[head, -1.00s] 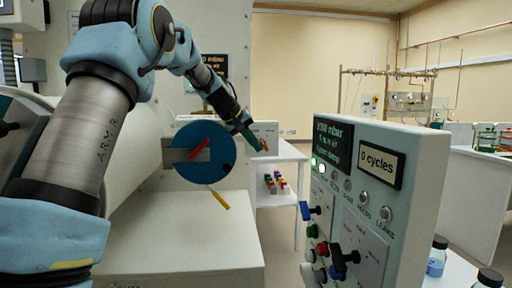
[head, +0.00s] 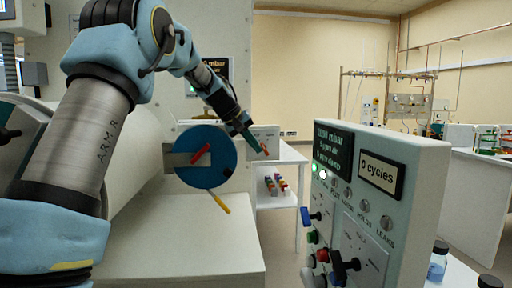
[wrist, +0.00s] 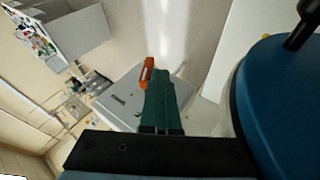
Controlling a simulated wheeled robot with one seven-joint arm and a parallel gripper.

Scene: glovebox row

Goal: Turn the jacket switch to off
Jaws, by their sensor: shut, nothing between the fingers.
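My gripper (head: 253,145) is shut and empty, its green fingers pointing down and right in the head view. They also show in the wrist view (wrist: 165,100), pressed together. A small orange-red switch handle (wrist: 147,72) shows just past the fingertips in the wrist view, on a grey box (wrist: 122,98). In the head view this handle (head: 265,149) is close to the fingertips, on a pale box (head: 270,135). Whether they touch it I cannot tell. No label on it is readable, so I cannot confirm it is the jacket switch.
A blue round port cover (head: 220,172) with red and yellow handles is close to my gripper. A control panel (head: 405,155) with knobs and displays stands at right. A white table (head: 288,155) holds small coloured items on its shelf. Open floor lies between table and panel.

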